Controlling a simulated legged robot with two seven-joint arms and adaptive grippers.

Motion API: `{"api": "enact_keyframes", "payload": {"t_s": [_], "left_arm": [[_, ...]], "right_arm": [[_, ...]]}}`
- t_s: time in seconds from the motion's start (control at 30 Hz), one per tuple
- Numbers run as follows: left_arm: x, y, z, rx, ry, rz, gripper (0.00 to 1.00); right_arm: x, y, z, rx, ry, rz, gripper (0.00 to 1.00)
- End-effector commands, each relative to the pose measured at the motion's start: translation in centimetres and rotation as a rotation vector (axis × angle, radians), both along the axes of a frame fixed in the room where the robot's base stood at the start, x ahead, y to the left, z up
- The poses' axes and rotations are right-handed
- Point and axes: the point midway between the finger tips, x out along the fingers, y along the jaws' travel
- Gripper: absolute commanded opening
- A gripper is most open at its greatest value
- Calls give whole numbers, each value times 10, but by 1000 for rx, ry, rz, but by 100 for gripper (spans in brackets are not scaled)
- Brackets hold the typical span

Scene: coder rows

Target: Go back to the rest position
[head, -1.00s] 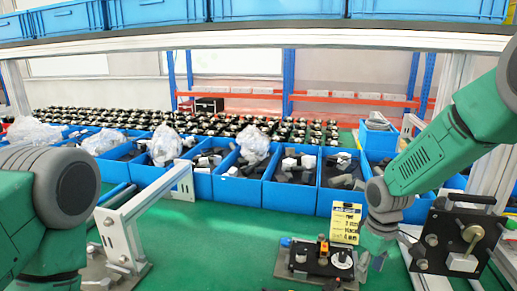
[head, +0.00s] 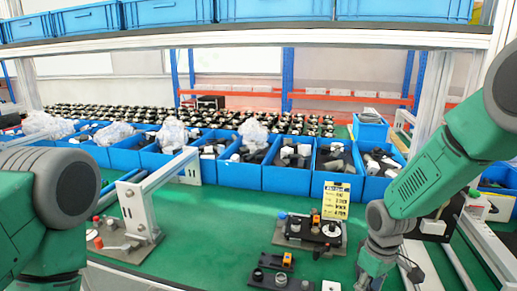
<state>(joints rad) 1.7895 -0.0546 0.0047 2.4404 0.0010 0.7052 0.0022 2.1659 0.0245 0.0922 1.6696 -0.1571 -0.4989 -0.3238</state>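My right arm comes in from the right and hangs over the green bench (head: 210,235). My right gripper (head: 374,275) is at its lower end, right of a black fixture (head: 310,232) with orange and black knobs. The fingertips are small and partly cut off by the bottom edge, so I cannot tell their opening. I see nothing held in it. My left arm shows at the left edge, bent downward; its gripper is not visible.
Blue bins (head: 290,178) with parts and plastic bags line the back. A yellow label card (head: 336,200) stands behind the fixture. A smaller dark block (head: 280,278) is in front. A metal frame (head: 140,205) stands left. A blue-crate shelf (head: 275,10) crosses above.

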Motion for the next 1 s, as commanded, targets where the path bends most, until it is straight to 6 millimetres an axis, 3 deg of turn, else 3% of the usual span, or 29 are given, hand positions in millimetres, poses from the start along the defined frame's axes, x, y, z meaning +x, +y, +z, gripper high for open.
{"api": "enact_keyframes", "payload": {"t_s": [0.27, 0.37, 0.47, 0.6, 0.7, 0.8, 1.0], "left_arm": [[0, 0, -26, 0, 0, 0, 33], [0, 0, -39, 0, 1, 0, 33], [-1, 0, -59, 0, 1, 0, 33], [-1, 0, -91, 0, 1, 0, 33], [-1, 0, -109, 0, 1, 0, 33], [-1, 0, -120, 0, 1, 0, 33], [-1, 0, -125, 0, 1, 0, 33]], "right_arm": [[-55, 3, -80, 18, 3, -72, 42], [-85, 4, -118, 26, 4, -115, 42], [-131, 3, -167, 30, 8, -176, 42], [-213, -4, -228, 23, 1, -289, 42], [-264, -10, -251, 11, -12, -358, 42], [-297, -17, -259, -2, -28, -408, 42], [-317, -21, -259, -10, -45, -441, 42]]}}
